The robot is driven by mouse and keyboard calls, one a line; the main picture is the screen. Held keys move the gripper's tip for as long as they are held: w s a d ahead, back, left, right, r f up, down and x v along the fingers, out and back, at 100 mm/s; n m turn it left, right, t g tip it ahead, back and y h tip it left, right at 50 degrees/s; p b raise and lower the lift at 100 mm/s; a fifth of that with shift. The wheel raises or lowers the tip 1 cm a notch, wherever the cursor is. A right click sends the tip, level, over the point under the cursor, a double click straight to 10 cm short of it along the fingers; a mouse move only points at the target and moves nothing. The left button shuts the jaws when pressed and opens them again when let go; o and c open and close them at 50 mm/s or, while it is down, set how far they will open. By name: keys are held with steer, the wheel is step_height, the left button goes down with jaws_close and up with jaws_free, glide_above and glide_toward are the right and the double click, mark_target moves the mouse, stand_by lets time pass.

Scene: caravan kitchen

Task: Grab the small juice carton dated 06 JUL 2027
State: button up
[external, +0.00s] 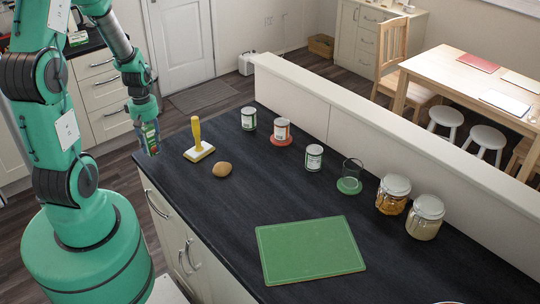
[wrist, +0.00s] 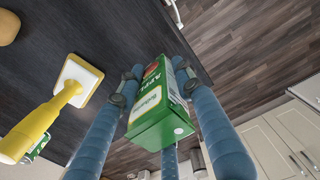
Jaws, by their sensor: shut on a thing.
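My gripper (external: 147,118) is at the left end of the dark counter, raised beside its edge. Its blue fingers (wrist: 158,72) are closed around a small green juice carton (wrist: 160,128). The carton has a white label and lettering that reads like "APPLE"; no date can be read on it. In the external view the carton (external: 150,138) hangs below my gripper, near the counter edge.
On the counter (external: 300,185) are a yellow-handled white scraper or brush (external: 198,140), a brown potato-like object (external: 222,170), several cans and jars, a glass on a green coaster (external: 349,186) and a green board (external: 310,250). A low wall (external: 340,110) runs behind. Floor lies beyond the left edge.

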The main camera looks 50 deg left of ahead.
steer(key=s+d+r, duration=0.1)
steer(key=s+d, duration=0.5)
steer(key=s, duration=0.2)
steer(key=shift+s+d, duration=0.3)
steer(key=shift+d, duration=0.05)
